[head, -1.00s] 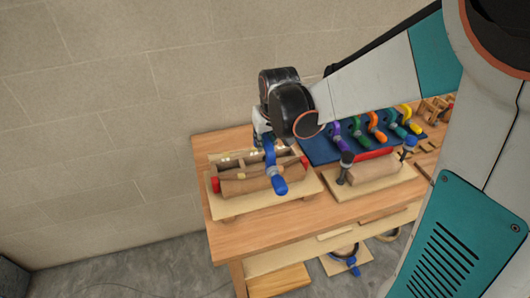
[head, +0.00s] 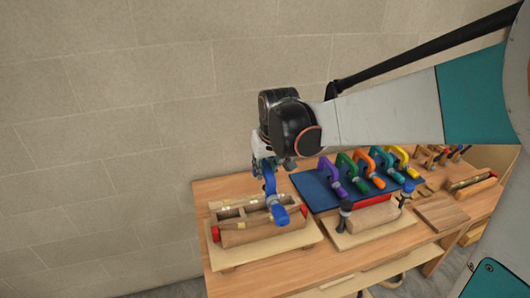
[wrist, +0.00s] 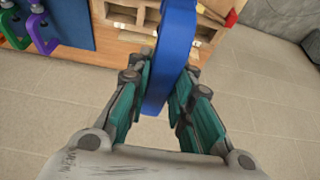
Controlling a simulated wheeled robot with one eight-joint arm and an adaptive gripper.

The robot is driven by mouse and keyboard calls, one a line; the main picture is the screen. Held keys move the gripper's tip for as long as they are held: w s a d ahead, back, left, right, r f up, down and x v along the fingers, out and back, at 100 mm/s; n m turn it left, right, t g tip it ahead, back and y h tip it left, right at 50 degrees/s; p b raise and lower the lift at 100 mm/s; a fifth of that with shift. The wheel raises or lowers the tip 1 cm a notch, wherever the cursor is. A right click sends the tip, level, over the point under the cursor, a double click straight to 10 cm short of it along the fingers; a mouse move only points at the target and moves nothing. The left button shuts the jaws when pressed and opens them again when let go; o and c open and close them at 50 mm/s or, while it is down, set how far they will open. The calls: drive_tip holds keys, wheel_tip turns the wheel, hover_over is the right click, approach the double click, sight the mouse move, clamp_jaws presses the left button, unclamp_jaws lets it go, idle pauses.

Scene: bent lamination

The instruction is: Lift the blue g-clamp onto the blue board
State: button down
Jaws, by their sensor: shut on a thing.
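The blue g-clamp (head: 271,191) hangs from my gripper (head: 265,160), over or in front of the wooden box-like form at the left of the bench; I cannot tell the exact gap. In the wrist view the blue clamp frame (wrist: 177,45) stands between the teal finger pads of my gripper (wrist: 163,90), which is shut on it. The blue board (head: 316,190) lies to the right, behind the red-striped wooden form. Purple, green, orange, teal and yellow clamps stand on it. Its left part looks bare, and part of it also shows in the wrist view (wrist: 76,22).
The wooden form (head: 238,237) with red ends sits on a pale base board. A wall (head: 120,130) rises behind the bench (head: 215,190). More wooden pieces (head: 441,212) lie at the far right.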

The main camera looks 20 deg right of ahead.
drive_tip(key=shift+s+r+p, duration=0.15)
drive_tip(key=shift+r+p, duration=2)
drive_tip(key=shift+r, duration=1.15)
